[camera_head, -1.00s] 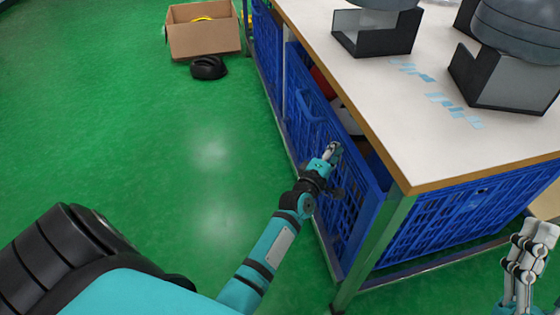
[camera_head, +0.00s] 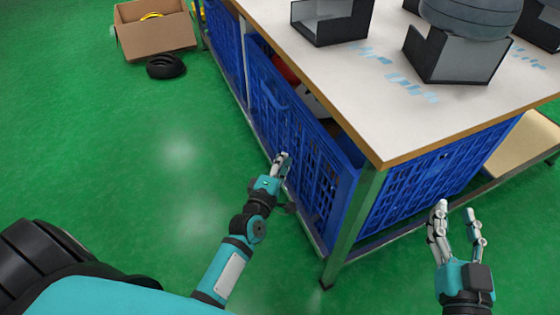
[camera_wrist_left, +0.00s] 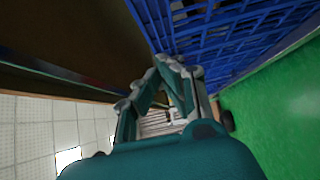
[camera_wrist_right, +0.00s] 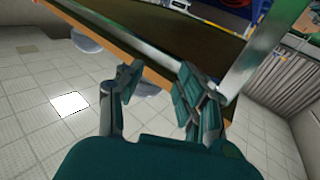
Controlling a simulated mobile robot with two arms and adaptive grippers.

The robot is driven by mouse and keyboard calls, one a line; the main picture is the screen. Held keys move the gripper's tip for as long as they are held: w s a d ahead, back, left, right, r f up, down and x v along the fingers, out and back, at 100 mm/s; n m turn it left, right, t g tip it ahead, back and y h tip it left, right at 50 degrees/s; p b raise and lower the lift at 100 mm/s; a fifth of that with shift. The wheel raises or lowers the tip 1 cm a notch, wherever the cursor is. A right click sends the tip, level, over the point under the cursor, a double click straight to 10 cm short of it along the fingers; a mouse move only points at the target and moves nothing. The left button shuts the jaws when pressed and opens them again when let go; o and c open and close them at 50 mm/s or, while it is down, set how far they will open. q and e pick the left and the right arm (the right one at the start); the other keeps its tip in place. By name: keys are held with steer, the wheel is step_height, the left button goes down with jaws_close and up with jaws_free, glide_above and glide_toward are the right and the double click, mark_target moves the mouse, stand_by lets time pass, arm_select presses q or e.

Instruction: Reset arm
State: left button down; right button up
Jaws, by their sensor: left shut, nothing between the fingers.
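My left gripper (camera_head: 281,166) is shut and empty, beside the slatted side of a blue crate (camera_head: 315,180) under the table. In the left wrist view its fingers (camera_wrist_left: 172,66) come together with nothing between them, and the blue crate (camera_wrist_left: 235,35) is close above. I cannot tell whether the gripper touches the crate. My right gripper (camera_head: 456,212) is open and empty in front of the table's near end. Its spread fingers also show in the right wrist view (camera_wrist_right: 155,85).
The white table (camera_head: 350,90) has a wooden edge and a green leg (camera_head: 352,215). Dark trays (camera_head: 455,65) stand on it. A cardboard box (camera_head: 155,38) and a black ring-like object (camera_head: 166,66) lie on the green floor.

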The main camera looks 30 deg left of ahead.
arm_select(q)
steer(key=shift+s+d+r, duration=0.1)
steer(key=shift+s, duration=0.55)
arm_select(e)
steer(key=shift+d+f+g+h, duration=0.1)
steer(key=shift+f+g+h, duration=0.25)
steer(key=shift+f, duration=0.35)
